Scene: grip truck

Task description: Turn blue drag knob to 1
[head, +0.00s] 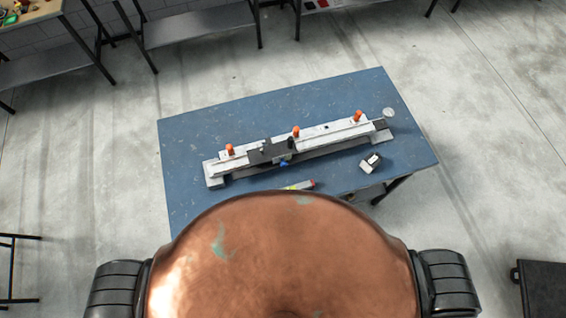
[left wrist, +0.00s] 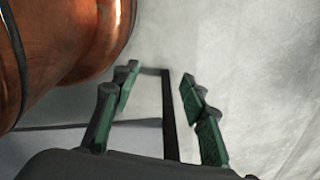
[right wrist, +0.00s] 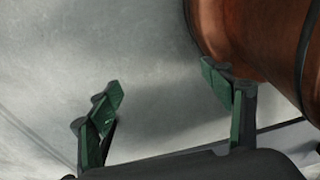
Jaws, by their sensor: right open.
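The blue drag knob (head: 284,163) is a small blue piece on the front side of the dark carriage (head: 262,153), which sits on a long pale metal rail (head: 331,134) on the blue table. Its setting is too small to read. My left gripper (left wrist: 158,78) shows only in the left wrist view, with its green-padded fingers apart and nothing between them. My right gripper (right wrist: 160,84) shows in the right wrist view, open and empty. Neither gripper appears in the head view, and neither wrist view shows the knob.
The blue table (head: 195,125) stands in front of me. Three orange knobs (head: 296,131) stand along the rail. A round pale disc (head: 388,112) lies at the right.

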